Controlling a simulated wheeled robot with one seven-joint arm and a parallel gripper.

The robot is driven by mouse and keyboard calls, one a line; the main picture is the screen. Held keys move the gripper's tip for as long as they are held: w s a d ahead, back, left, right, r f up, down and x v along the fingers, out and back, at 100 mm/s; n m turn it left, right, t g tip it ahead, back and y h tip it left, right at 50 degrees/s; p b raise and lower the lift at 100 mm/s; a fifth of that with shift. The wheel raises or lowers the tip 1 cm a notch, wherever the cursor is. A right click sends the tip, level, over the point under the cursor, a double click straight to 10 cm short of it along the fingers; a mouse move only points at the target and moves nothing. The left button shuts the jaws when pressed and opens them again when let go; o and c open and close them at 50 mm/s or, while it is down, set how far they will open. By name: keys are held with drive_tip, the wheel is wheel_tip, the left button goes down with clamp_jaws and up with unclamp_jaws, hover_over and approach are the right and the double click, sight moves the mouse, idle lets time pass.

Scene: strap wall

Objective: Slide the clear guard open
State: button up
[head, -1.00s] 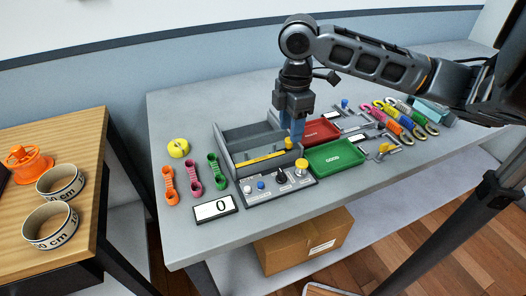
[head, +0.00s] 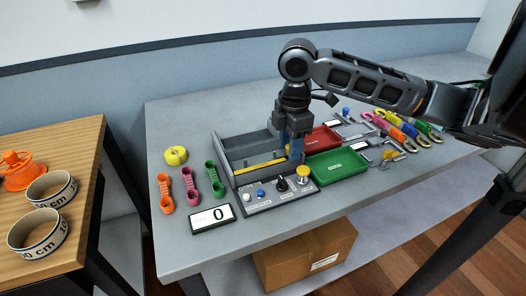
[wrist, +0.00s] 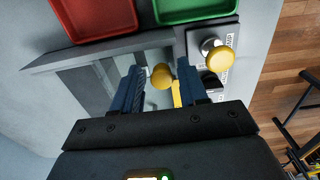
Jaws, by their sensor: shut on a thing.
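A grey open-topped test fixture (head: 226,160) stands on the bench, with a yellow strip (head: 258,169) along its front. The clear guard itself is hard to make out in either view. A yellow knob (wrist: 162,76) shows between my blue fingers in the wrist view, at the fixture's right end. My gripper (head: 296,158) points down there and is shut on the yellow knob. In the head view the fingers hide the knob.
A control panel (head: 270,193) with a yellow button (head: 303,172) lies in front; a display (head: 212,218) reads 0. Green (head: 337,164) and red (head: 315,138) trays sit close on the right.

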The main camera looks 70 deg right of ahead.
drive_tip(key=shift+s+a+f, duration=0.15)
drive_tip(key=shift+f, duration=0.35)
drive_tip(key=shift+c, duration=0.6)
drive_tip(key=shift+w+d, duration=1.6)
drive_tip(key=shift+d, duration=0.2)
drive_tip(key=shift+w+d, duration=1.55)
drive_tip(key=shift+d, duration=0.25)
drive_tip(key=o, duration=0.6)
drive_tip(key=shift+c, duration=0.2)
wheel_tip(320, 180, up, 6)
drive_tip(key=p, duration=0.5)
drive_tip(key=shift+d+r, duration=0.15)
drive_tip(key=shift+r, duration=0.1)
